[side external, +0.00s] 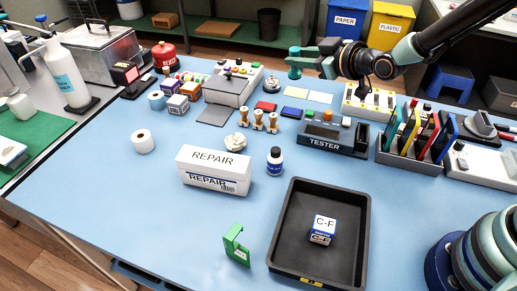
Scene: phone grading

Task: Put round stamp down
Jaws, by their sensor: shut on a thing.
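My gripper (311,60) is at the top centre of the side view, raised above the far side of the blue table. It is shut on a small teal-green piece with a wider foot, which looks like the round stamp (294,65). The stamp hangs roughly upright, clear of the tabletop. Its underside is hidden. Three wooden-handled stamps (272,121) stand in a row on the table, below and left of my gripper.
A red pad (265,107) and a blue pad (295,118) lie near the stamps. The tester (333,139), phone rack (409,155), REPAIR box (213,169) and black tray (282,241) with a C-F box (322,230) stand nearer. The left front table is mostly clear.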

